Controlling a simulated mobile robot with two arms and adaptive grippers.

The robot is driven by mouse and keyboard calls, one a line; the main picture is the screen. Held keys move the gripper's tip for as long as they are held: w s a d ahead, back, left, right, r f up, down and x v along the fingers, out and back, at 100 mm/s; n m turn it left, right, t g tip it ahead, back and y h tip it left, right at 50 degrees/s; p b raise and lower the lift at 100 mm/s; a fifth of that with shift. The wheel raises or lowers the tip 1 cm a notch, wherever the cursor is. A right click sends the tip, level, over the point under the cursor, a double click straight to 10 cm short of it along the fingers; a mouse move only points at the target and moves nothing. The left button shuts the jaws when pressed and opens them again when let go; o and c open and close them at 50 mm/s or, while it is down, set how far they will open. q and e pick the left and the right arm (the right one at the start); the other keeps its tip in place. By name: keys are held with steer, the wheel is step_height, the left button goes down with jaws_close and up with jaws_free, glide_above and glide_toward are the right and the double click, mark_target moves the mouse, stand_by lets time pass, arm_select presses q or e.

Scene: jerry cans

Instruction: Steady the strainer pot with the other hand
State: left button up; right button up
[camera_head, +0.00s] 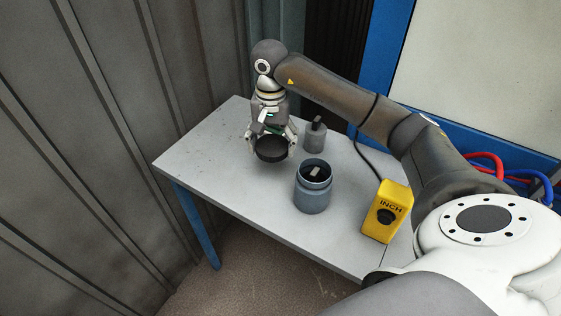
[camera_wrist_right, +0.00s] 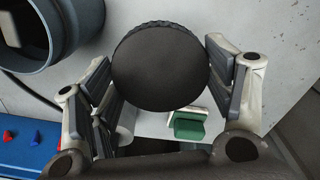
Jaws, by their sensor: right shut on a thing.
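The strainer pot (camera_head: 313,196) is a blue-grey cylinder standing upright and open on the table, with a small light block (camera_head: 315,172) inside. It also shows at the upper left of the right wrist view (camera_wrist_right: 82,20). My right gripper (camera_head: 272,142) is shut on a round black lid (camera_head: 272,153) and holds it to the left of the pot, apart from it. The lid sits between the two fingers in the right wrist view (camera_wrist_right: 160,68). My left gripper is in neither view, and nothing of mine touches the pot.
A small grey can (camera_head: 315,138) with a dark top stands behind the pot. A yellow INCH button box (camera_head: 387,212) with a cable stands to its right. The grey table (camera_head: 205,160) is clear at the left. A ribbed wall rises beyond its left edge.

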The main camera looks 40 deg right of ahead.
steer(key=p, duration=0.1)
glide_above(273, 175)
step_height(273, 175, down, 6)
steer(key=shift+r, duration=0.1)
steer(key=shift+s+f, duration=0.1)
steer(key=shift+f, duration=0.5)
step_height(273, 175, down, 2)
steer(key=shift+a+f+p, duration=0.1)
steer(key=shift+f+p, duration=0.05)
steer(key=shift+p, duration=0.35)
steer(key=shift+f, duration=0.35)
steer(key=shift+f, duration=0.1)
steer(key=shift+f, duration=0.1)
steer(key=o, duration=1.1)
